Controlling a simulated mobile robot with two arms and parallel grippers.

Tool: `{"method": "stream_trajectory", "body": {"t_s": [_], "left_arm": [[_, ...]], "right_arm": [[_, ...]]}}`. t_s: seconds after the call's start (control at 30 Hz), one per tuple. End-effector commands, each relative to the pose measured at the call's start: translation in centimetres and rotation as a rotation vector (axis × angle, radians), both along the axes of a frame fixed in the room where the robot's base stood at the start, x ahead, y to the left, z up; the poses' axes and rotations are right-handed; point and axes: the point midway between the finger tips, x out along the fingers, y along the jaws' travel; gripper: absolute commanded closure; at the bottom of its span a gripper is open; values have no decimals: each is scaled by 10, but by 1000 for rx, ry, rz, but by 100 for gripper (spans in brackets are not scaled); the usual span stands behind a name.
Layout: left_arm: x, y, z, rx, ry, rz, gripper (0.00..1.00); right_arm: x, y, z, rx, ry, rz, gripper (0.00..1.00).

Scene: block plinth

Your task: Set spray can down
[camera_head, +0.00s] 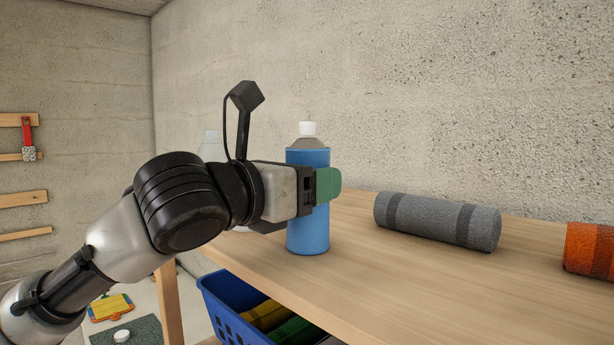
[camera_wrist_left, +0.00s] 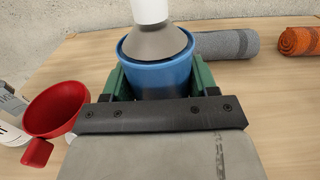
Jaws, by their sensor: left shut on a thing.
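The spray can (camera_head: 307,235) is blue with a grey shoulder and a white cap, and it is upright. My left gripper (camera_head: 322,186) is shut on it, with green fingers on either side of its body. The can also shows in the left wrist view (camera_wrist_left: 158,76), between the two green fingers of the left gripper (camera_wrist_left: 160,84). In the head view the can is over the wooden table (camera_head: 420,270) near its left end. I cannot tell whether its base touches the tabletop. My right gripper is not in view.
A grey roll (camera_head: 437,220) and an orange roll (camera_head: 590,250) lie to the right on the table. A red funnel or cup (camera_wrist_left: 55,108) and a pale bottle (camera_head: 211,146) stand left of the can. A blue basket (camera_head: 228,312) is below. The front right tabletop is clear.

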Motion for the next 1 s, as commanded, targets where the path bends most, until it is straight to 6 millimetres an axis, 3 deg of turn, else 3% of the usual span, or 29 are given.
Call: {"method": "stream_trajectory", "body": {"t_s": [0.17, 0.2, 0.33, 0.67, 1.0], "left_arm": [[0, 0, -2, -1, -2, 0, 74], [0, 0, -2, 0, 0, 0, 35], [0, 0, -2, 0, 0, 0, 16], [-1, 1, 0, -1, -1, 0, 16], [-44, 46, -4, 0, -4, 4, 16]], "right_arm": [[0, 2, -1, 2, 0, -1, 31], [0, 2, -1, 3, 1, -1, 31], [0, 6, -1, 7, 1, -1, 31], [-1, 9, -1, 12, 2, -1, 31], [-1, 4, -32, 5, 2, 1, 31]]}}
